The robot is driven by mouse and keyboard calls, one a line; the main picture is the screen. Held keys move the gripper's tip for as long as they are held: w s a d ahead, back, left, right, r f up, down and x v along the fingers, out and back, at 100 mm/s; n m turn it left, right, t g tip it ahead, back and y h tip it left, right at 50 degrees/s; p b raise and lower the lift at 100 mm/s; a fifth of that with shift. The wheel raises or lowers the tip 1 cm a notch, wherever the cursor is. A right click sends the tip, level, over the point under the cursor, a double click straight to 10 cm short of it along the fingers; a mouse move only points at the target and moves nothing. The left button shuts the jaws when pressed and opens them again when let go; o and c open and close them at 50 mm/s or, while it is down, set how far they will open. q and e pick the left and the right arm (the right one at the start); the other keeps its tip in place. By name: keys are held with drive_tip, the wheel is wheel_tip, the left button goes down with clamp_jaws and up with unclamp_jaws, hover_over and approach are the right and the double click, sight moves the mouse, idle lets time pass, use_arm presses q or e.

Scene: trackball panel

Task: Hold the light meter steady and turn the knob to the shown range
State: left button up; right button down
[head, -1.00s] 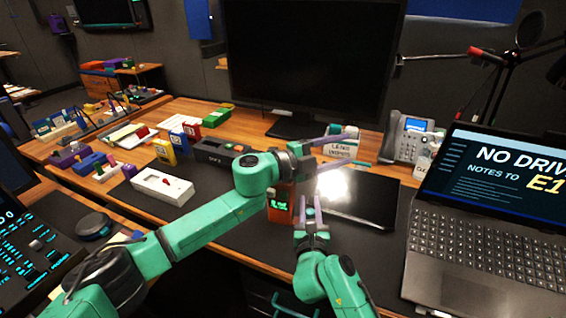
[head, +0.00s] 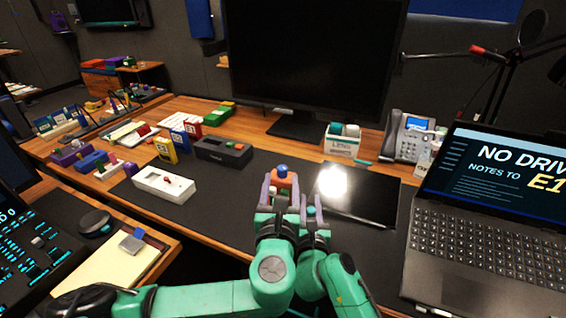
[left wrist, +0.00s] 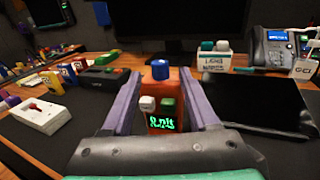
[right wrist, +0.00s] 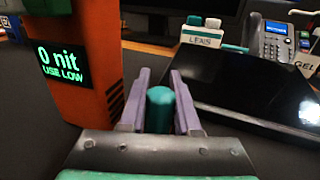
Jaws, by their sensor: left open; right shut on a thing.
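The light meter (head: 283,182) is an upright orange box on the dark desk mat, with a blue knob (head: 282,169) on top. In the left wrist view its front (left wrist: 185,88) carries a white and a green button above a small green-lit display. In the right wrist view the display (right wrist: 62,63) reads "0 nit USE LOW". My left gripper (head: 280,187) is open, one finger on each side of the meter; contact cannot be told. My right gripper (head: 309,203), just right of the meter, is shut on a teal cylinder (right wrist: 160,108). The cylinder's lower end is hidden.
A dark glossy panel (head: 365,200) lies right of the grippers, with an open laptop (head: 480,235) beyond. A white box with a red switch (head: 163,185) and a dark device (head: 222,150) stand left. A monitor (head: 310,65) stands behind.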

sight(286, 168)
use_arm(q)
drive_tip(key=w, duration=0.7)
drive_tip(key=shift+w+d, duration=0.15)
drive_tip(key=shift+w, duration=0.25)
clamp_jaws()
drive_tip(key=shift+m+h, duration=0.3)
drive_tip(key=shift+h, duration=0.3)
drive_tip(key=m+g+h, duration=0.1)
drive_tip(key=m+h, duration=0.1)
drive_tip(key=h, duration=0.1)
drive_tip(key=d+m+g+h, duration=0.1)
drive_tip(key=m+g+h, duration=0.1)
drive_tip(key=h, duration=0.1)
drive_tip(key=d+m+g+h, duration=0.1)
drive_tip(key=m+h, duration=0.2)
drive_tip(key=h, duration=0.1)
drive_tip(key=shift+s+g, duration=0.3)
drive_tip(key=shift+s, duration=0.05)
drive_tip(key=shift+s+d+m+g+h, duration=0.1)
drive_tip(key=shift+s+m+g+h, duration=0.05)
drive_tip(key=shift+m+g+h, duration=0.65)
drive_tip(key=shift+s+d+m+g+h, duration=0.1)
drive_tip(key=shift+s+m+g+h, duration=0.1)
drive_tip(key=shift+m+g+h, duration=0.6)
drive_tip(key=shift+s+d+m+g+h, duration=0.15)
drive_tip(key=shift+m+g+h, duration=0.4)
drive_tip(key=shift+g, duration=0.45)
